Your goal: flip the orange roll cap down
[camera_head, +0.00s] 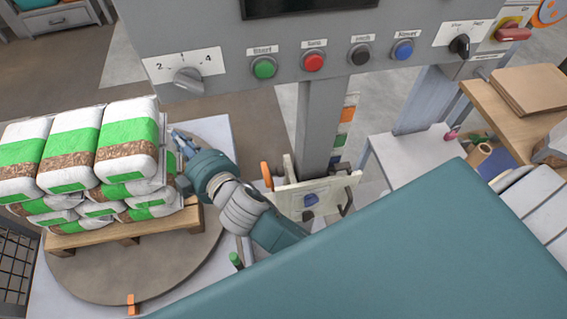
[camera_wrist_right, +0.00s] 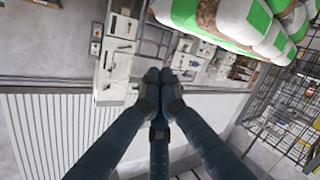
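An upright orange piece (camera_head: 266,175) stands at the left side of the cream panel (camera_head: 312,196) below the control box; it may be the roll cap, but I cannot tell for certain. My right gripper (camera_head: 180,138) is to its left, apart from it, beside the stacked bags in the head view. In the right wrist view my right gripper's fingertips (camera_wrist_right: 159,76) are together with nothing seen between them. No orange cap is clear in that view. My left gripper is not in view.
White and green bags (camera_head: 128,140) are stacked on a wooden pallet (camera_head: 120,232) on a round turntable (camera_head: 85,280), close to my right gripper. A grey control box (camera_head: 225,40) with a knob and buttons spans the top. A wooden table (camera_head: 500,115) stands at the right.

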